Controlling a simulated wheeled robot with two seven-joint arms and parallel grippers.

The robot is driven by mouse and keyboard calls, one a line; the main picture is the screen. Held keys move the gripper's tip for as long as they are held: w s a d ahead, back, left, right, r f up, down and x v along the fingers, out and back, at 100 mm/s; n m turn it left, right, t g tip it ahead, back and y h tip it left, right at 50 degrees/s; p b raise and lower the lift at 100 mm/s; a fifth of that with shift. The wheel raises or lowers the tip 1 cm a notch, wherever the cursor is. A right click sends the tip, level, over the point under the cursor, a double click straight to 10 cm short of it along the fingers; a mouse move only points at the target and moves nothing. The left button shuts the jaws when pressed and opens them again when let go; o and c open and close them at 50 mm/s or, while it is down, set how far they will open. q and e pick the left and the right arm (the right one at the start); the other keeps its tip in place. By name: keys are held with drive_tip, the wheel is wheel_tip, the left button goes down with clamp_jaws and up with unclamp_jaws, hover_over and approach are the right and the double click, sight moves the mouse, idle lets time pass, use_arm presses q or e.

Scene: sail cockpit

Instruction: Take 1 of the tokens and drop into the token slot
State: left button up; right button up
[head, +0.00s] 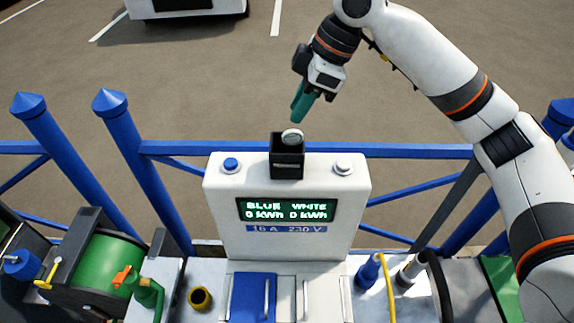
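A black token box (287,163) stands on top of the white power pedestal, at its middle. A round silver disc (292,137), which looks like a token, shows at the top opening of this box. I cannot tell whether it rests in the slot or just above it. My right gripper (300,115) points down with teal fingertips just above the disc, with a small gap between them in the picture. Its fingers are seen from the side and overlap, so their opening is hidden. My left gripper is not in view. No other tokens can be made out.
The white pedestal (225,200) has a lit display (287,210), a blue button (231,164) and a white button (342,166). A blue railing (420,151) runs behind it. A green reel (105,262) stands left; blue and yellow cable fittings (369,272) stand right.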

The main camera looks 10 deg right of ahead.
drive_tip(key=shift+o, duration=0.4)
drive_tip(key=shift+w, duration=0.1)
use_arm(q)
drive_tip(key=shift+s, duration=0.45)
